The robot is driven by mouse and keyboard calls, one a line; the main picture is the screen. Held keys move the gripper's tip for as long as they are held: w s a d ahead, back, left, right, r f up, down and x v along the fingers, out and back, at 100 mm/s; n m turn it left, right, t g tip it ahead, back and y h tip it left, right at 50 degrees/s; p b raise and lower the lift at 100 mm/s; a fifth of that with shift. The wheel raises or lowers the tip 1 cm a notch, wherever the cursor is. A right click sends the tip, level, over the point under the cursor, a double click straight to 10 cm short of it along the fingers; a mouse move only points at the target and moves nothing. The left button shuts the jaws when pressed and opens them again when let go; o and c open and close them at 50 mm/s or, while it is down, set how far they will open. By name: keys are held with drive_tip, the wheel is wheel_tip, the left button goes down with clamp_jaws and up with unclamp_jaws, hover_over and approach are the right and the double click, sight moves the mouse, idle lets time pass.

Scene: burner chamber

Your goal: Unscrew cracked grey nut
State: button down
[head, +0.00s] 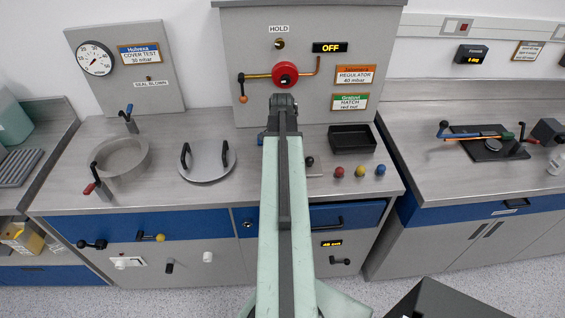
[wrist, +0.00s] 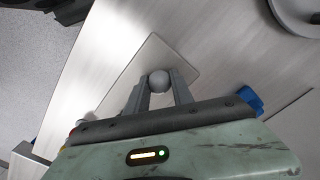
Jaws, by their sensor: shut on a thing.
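My gripper (wrist: 158,84) is shut on a small grey rounded piece (wrist: 158,81) between its two fingers, seen in the wrist view. I can make out no crack or thread on it, so I cannot tell whether it is the cracked grey nut. A pale flat plate (wrist: 152,58) lies below the fingers. In the head view my gripper (head: 284,100) is at the far end of my arm, in front of the upright panel and below the red ring fitting (head: 285,74). The arm hides part of the counter, and the held piece does not show there.
A black tray (head: 352,139) stands right of my arm. Red (head: 339,172), yellow (head: 360,171) and blue (head: 381,170) balls sit near the counter's front. A round lid with two handles (head: 208,161) and a round basin (head: 120,157) are at left.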

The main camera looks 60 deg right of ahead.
drive_tip(key=n, duration=0.6)
drive_tip(key=shift+n, duration=1.3)
drive_tip(key=shift+n, duration=1.2)
drive_tip(key=n, duration=0.4)
drive_tip(key=shift+a, duration=0.1)
drive_tip(key=n, duration=0.5)
drive_tip(key=c, duration=1)
unclamp_jaws()
